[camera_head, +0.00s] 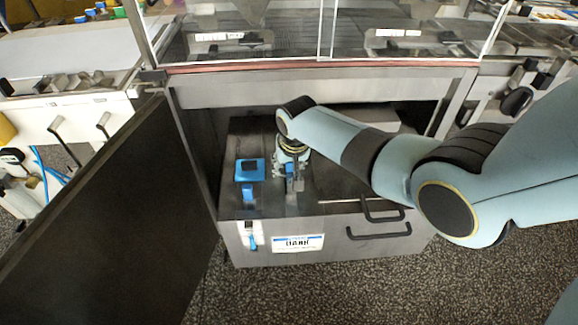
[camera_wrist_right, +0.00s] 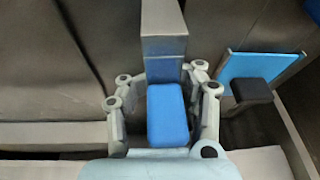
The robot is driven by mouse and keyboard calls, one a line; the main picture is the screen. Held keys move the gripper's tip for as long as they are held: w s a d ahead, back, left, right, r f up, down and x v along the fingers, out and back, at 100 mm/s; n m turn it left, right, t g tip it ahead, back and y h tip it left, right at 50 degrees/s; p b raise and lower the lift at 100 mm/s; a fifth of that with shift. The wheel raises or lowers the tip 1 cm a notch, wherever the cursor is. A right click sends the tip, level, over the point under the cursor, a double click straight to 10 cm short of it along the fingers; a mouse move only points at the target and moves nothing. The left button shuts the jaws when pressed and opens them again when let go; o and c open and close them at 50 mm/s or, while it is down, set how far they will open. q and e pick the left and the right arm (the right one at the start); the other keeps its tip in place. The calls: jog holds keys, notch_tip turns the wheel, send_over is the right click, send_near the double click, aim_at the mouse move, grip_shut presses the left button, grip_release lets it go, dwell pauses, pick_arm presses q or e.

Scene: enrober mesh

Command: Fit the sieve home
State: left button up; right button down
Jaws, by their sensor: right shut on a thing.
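My right gripper (camera_head: 292,174) reaches down over the top of a dark grey tank (camera_head: 270,229) labelled DARK. In the right wrist view its fingers (camera_wrist_right: 166,84) are shut around a blue grip (camera_wrist_right: 167,118) on a grey metal piece (camera_wrist_right: 164,45). This piece may be the sieve, but I cannot see any mesh. A blue square (camera_head: 250,167) with a blue block (camera_head: 248,191) in front lies to the left on the tank top. In the wrist view the blue square (camera_wrist_right: 250,72) is at the right, apart from my fingers. My left gripper is out of view.
The tank stands in a steel machine frame (camera_head: 320,91) with clear panels above. A dark door panel (camera_head: 100,220) stands open at the left. Black handles (camera_head: 380,232) are at the tank's right front. Speckled floor (camera_head: 330,290) in front is clear.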

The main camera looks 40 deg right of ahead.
jog(key=shift+s+a+f, duration=0.4)
jog(key=shift+s+f, duration=0.35)
jog(key=shift+f, duration=0.05)
jog(key=c, duration=1.5)
grip_release()
jog(key=o, duration=0.7)
jog(key=shift+w+d+f+g, duration=0.1)
jog(key=shift+w+f+g, duration=0.1)
jog(key=shift+w+g, duration=0.15)
jog(key=shift+d+r, duration=0.1)
jog(key=shift+r, duration=0.15)
jog(key=v, duration=1.2)
jog(key=shift+s, duration=0.1)
